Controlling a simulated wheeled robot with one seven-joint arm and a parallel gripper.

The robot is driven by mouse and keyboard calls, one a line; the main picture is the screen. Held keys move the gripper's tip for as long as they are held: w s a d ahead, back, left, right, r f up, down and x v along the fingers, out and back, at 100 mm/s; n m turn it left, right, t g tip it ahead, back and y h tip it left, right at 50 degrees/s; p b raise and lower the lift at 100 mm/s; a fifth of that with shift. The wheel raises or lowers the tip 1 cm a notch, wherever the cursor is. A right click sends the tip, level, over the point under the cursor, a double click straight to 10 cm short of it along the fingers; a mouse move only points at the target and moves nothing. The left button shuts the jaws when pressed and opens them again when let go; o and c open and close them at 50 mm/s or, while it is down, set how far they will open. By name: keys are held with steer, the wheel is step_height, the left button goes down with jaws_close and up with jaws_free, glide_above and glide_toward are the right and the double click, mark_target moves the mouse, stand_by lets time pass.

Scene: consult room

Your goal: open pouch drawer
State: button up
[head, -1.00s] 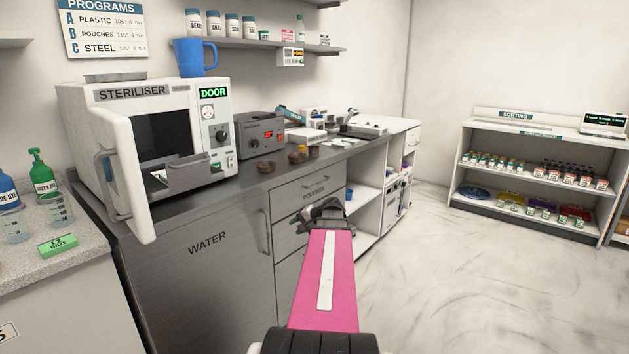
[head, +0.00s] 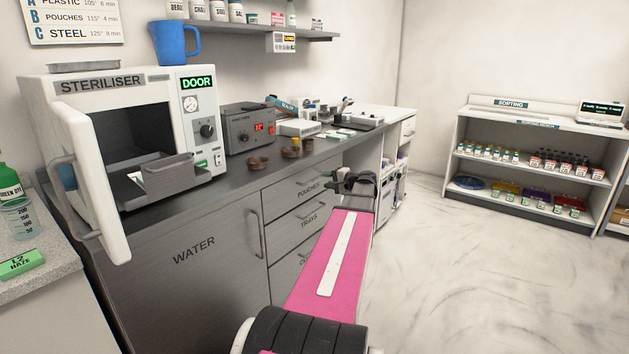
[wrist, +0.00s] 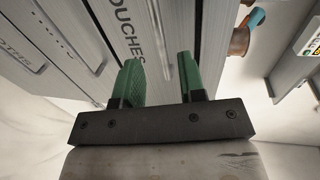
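The pouch drawer (head: 308,187), labelled POUCHES, is the top grey drawer under the counter and looks shut. Its bar handle (head: 307,181) shows just left of my gripper in the head view. My gripper (head: 355,181) is in front of the cabinet at about the height of this drawer. In the wrist view, my gripper (wrist: 163,80) has two green fingers spread apart with nothing seen between them. The drawer front (wrist: 122,35) with part of its label lies beyond the fingers. Whether the gripper touches the drawer or its handle cannot be told.
Small brown bowls (head: 258,164) sit near the counter edge. Floor at right is clear.

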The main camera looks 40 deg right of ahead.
mark_target(315, 179)
steer(key=x, duration=0.7)
jaws_close()
